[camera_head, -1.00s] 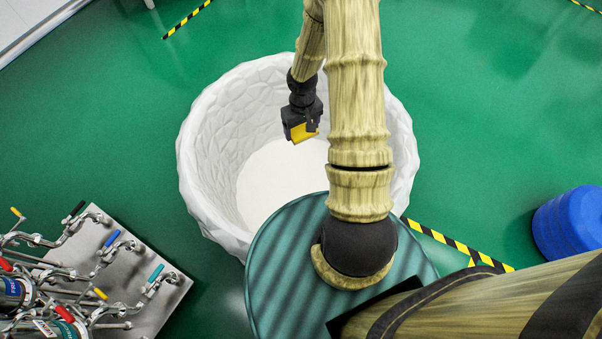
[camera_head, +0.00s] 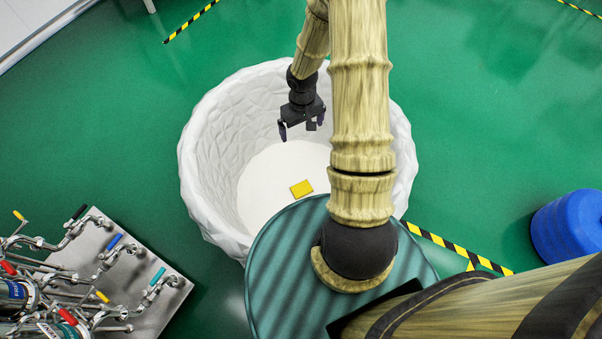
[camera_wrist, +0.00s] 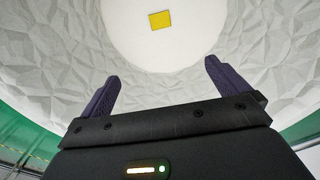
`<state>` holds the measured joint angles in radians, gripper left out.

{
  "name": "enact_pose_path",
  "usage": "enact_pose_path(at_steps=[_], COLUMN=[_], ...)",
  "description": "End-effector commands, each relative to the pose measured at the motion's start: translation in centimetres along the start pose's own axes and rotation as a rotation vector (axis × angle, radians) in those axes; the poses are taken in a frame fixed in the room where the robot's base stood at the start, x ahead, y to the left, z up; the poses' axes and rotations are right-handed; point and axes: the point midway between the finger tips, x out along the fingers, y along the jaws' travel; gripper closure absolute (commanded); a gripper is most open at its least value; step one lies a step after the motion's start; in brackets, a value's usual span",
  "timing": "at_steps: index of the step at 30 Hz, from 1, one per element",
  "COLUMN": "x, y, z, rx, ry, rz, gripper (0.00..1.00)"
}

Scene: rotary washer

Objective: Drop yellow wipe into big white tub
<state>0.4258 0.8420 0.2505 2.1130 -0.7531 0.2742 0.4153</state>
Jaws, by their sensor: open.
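The yellow wipe (camera_head: 302,188) is inside the big white tub (camera_head: 208,150), over its pale floor; I cannot tell whether it is touching the floor. The wipe also shows in the wrist view (camera_wrist: 160,20), apart from my fingers. My gripper (camera_head: 302,130) is over the tub's opening, open and empty. Its two dark fingers (camera_wrist: 160,80) stand wide apart in the wrist view, with the tub's faceted inner wall (camera_wrist: 55,55) beyond them. My arm hides part of the tub's right side.
A blue drum (camera_head: 568,226) stands on the green floor at the right. A metal plate with pipes and coloured valve handles (camera_head: 100,265) is at the lower left. Yellow-black floor tape (camera_head: 450,243) runs right of the tub. The green floor around the tub is mostly clear.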

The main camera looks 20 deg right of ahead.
Motion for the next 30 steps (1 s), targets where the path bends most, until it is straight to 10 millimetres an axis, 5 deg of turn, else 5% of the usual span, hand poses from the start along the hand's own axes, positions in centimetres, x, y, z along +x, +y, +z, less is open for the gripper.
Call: enact_pose_path(at_steps=[18, 30], x=[-12.6, -14.2], y=[0.1, 0.0], z=[0.0, 0.0], rx=[0.001, 0.001], ry=[0.002, 0.000], rz=[0.001, 0.000], gripper=[0.00, 0.00])
